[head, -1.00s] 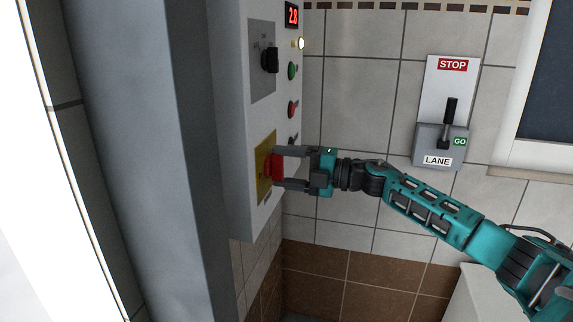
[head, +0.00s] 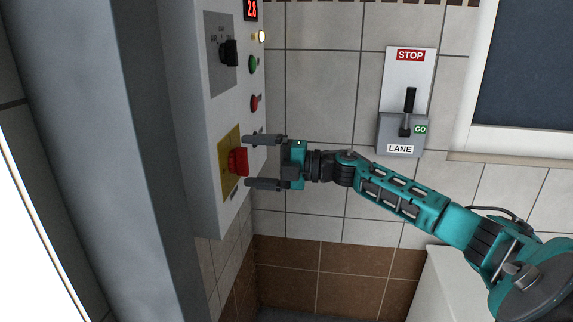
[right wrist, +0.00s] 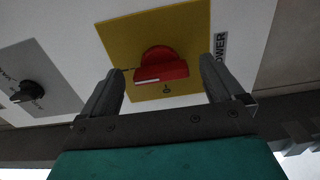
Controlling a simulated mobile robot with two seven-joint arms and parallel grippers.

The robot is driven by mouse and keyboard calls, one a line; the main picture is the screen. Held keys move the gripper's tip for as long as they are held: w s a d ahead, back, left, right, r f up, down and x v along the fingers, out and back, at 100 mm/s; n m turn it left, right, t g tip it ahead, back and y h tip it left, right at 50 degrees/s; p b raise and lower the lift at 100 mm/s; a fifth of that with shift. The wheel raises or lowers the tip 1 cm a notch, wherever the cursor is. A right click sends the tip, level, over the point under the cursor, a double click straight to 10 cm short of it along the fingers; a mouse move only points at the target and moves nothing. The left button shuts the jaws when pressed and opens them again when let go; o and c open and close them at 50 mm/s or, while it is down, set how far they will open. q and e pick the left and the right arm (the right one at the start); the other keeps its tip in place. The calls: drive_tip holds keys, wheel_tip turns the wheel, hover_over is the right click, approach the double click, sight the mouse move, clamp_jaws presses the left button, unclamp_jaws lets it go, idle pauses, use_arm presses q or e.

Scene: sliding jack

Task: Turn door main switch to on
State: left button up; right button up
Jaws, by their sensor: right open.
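The red rotary switch (head: 238,161) sits on a yellow plate (head: 228,180) low on the grey control panel. In the right wrist view the red knob (right wrist: 160,66) shows on its yellow plate (right wrist: 190,25), next to lettering that ends in "OWER". Its white mark lies near the knob's lower left. My right gripper (head: 262,163) is open, with its fingertips just right of the red knob in the head view. In the right wrist view its two fingers (right wrist: 163,82) stand apart, one on each side of the knob, and nothing is between them in contact. My left gripper is not in view.
Above the switch are a black selector (head: 229,53), a green button (head: 253,64), a red button (head: 255,103) and a lit lamp (head: 261,37). A LANE lever box (head: 400,135) with STOP and GO labels is on the tiled wall. A grey column (head: 100,120) stands left.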

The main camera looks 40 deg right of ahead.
drive_tip(key=b+v, duration=0.1)
drive_tip(key=v, duration=1)
drive_tip(key=shift+s+d, duration=0.2)
drive_tip(key=shift+s, duration=0.05)
drive_tip(key=shift+f, duration=0.1)
